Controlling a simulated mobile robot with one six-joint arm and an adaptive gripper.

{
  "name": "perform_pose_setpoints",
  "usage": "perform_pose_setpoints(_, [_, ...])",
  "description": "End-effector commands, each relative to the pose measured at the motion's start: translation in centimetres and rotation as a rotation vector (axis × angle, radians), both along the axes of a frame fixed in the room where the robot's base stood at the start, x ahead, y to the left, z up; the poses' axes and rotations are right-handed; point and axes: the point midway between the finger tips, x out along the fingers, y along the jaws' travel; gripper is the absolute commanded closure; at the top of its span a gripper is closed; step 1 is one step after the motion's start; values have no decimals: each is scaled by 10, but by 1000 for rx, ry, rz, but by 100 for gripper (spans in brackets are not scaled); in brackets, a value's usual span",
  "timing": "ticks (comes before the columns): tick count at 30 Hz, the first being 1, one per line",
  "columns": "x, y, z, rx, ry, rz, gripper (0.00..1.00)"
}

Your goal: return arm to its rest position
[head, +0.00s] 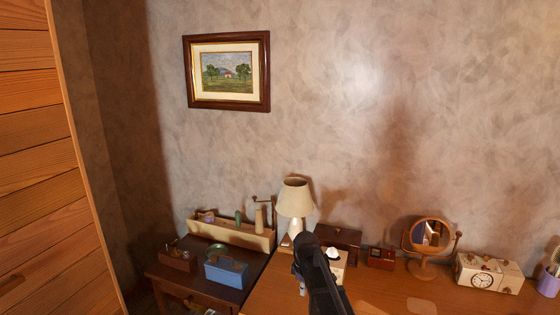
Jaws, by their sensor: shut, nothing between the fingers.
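My dark arm reaches up from the bottom edge in the head view, and its end with my gripper (304,260) is in front of the wooden desk, just below the lamp. My gripper is shut, with nothing seen held in it. The fingertips are small and dark, so their exact outline is hard to make out. My arm hides part of the desk top and part of a small cream box (338,268) behind it.
A lamp (295,200), dark red box (338,237), round mirror (428,238) and clock radio (488,273) stand on the desk (385,293). A lower dark table (205,287) at left holds a blue box (227,271). A slatted wooden door (45,170) stands far left.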

Motion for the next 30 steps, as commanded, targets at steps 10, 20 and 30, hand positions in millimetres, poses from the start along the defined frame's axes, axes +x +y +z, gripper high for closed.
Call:
perform_pose_setpoints(10, [-55, -33, 8, 0, 0, -286, 100])
perform_pose_setpoints(20, [-147, -77, 19, 1, 0, -792, 100])
perform_pose_setpoints(30, [-188, -93, 24, 0, 0, -1065, 100])
